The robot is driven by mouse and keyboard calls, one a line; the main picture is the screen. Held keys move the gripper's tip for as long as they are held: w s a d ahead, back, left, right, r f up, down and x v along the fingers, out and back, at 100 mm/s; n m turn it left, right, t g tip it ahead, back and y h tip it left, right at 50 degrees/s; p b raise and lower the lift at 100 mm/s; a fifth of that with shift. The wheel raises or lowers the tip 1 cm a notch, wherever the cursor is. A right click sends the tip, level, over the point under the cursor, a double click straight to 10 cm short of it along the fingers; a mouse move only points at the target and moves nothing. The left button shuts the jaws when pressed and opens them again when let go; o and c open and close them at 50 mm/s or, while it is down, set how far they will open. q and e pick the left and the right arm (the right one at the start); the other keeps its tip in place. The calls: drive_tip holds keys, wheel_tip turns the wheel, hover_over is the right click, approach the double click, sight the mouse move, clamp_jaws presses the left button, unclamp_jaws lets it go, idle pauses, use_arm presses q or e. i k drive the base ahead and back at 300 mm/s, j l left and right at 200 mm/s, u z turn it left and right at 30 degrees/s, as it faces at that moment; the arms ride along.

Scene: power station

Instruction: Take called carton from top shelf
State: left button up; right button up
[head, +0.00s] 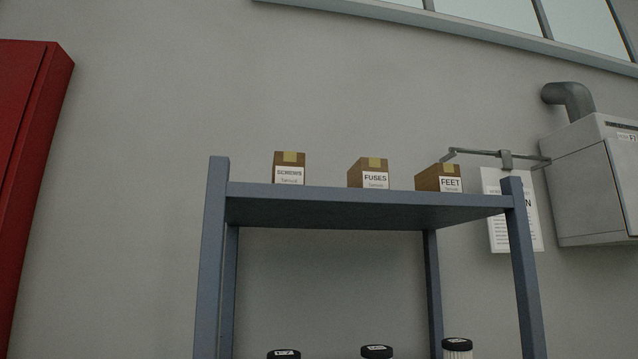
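Three small brown cartons with yellow tape and white labels stand apart in a row on the top shelf (370,206) of a blue-grey rack. The left carton (289,168) has a label that seems to read SCREWS. The middle carton (369,172) reads FUSES. The right carton (440,178) reads FEET, and the end of a thin metal arm overlaps its top in the picture. I see the shelf from below, so the carton bases are partly hidden by its front edge. Neither of my grippers is in view.
Rack posts (212,260) stand at both sides. Several dark-lidded jars (457,346) show below. A grey wall box (590,190) is right, a red cabinet (25,150) left.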

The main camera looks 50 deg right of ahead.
sight(288, 166)
drive_tip(key=i+j+z, duration=0.2)
drive_tip(key=z, duration=0.3)
drive_tip(key=i+j+z, duration=0.15)
drive_tip(key=j+z, duration=0.15)
drive_tip(key=z, duration=0.15)
drive_tip(key=i+j+z, duration=0.1)
drive_tip(key=j+z, duration=0.25)
drive_tip(key=z, duration=0.15)
drive_tip(key=j+z, duration=0.45)
drive_tip(key=i+l, duration=0.05)
drive_tip(key=l, duration=0.05)
